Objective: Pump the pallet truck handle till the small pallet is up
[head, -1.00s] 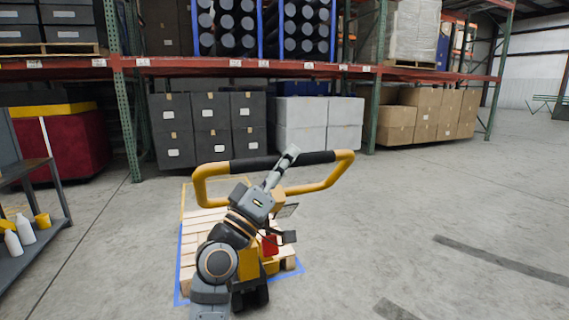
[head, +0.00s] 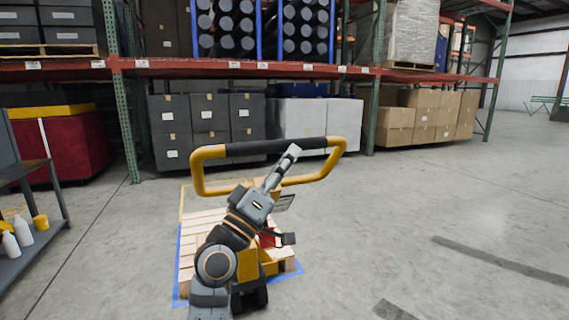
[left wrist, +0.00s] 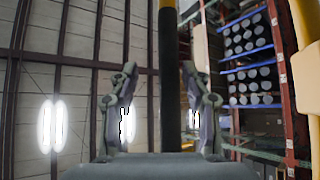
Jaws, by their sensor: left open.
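The pallet truck handle (head: 194,172) is a yellow loop with a black grip bar (head: 250,147) across its top. The grip bar runs up the left wrist view (left wrist: 169,80). My left gripper (head: 294,150) is at the right part of the grip bar. Its fingers are open, one on each side of the bar in the left wrist view, with gaps showing. The small wooden pallet (head: 200,222) lies inside a blue floor outline, behind my arm. The yellow truck body (head: 247,262) is partly hidden by my arm; whether the pallet is off the floor I cannot tell. My right gripper is out of view.
A shelf cart (head: 40,258) with white bottles and a yellow cup stands at the left. A rack with grey bins (head: 210,118), white boxes and brown cartons (head: 432,110) lines the back. The floor to the right is clear.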

